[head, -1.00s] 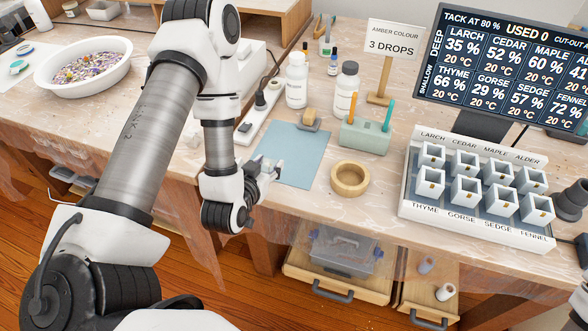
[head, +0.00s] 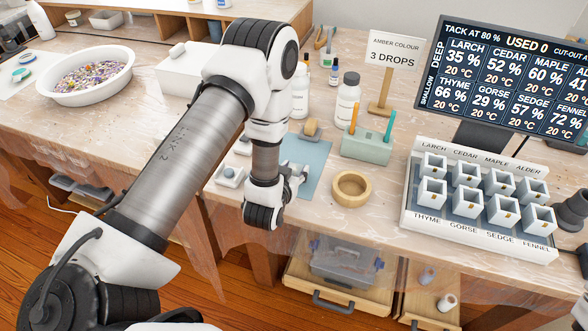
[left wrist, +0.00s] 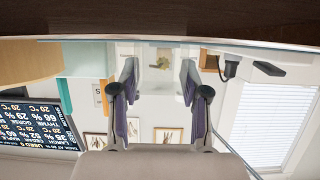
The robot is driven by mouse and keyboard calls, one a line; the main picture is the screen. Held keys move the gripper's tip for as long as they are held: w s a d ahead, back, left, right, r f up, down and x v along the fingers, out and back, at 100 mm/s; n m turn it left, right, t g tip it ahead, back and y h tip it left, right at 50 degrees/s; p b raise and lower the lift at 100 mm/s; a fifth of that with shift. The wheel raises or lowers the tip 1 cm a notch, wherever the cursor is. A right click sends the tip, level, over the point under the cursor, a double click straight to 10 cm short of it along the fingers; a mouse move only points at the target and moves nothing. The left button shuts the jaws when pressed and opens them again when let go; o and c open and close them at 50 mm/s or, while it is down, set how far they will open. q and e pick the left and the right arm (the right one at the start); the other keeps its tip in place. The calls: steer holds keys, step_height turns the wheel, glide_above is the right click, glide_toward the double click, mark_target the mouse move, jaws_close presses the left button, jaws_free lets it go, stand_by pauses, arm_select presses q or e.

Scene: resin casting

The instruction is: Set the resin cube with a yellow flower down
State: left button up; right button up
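A clear resin cube with a yellow flower (left wrist: 162,62) sits between the fingers of my left gripper (left wrist: 159,82) in the left wrist view, where the scene appears upside down. Both fingers are closed against its sides. In the head view my left gripper (head: 294,178) is low over the front part of the blue mat (head: 314,153), pointing right. The cube is hard to make out there, and I cannot tell whether it touches the mat. My right gripper is not in view.
A round wooden ring (head: 351,189) lies right of the mat. A green holder (head: 366,148) with sticks and a tape dispenser (head: 311,130) stand behind. A rack (head: 480,226) of white moulds is at right. The table's front edge is close to my left gripper.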

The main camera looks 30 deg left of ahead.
arm_select(q)
steer(key=shift+o, duration=1)
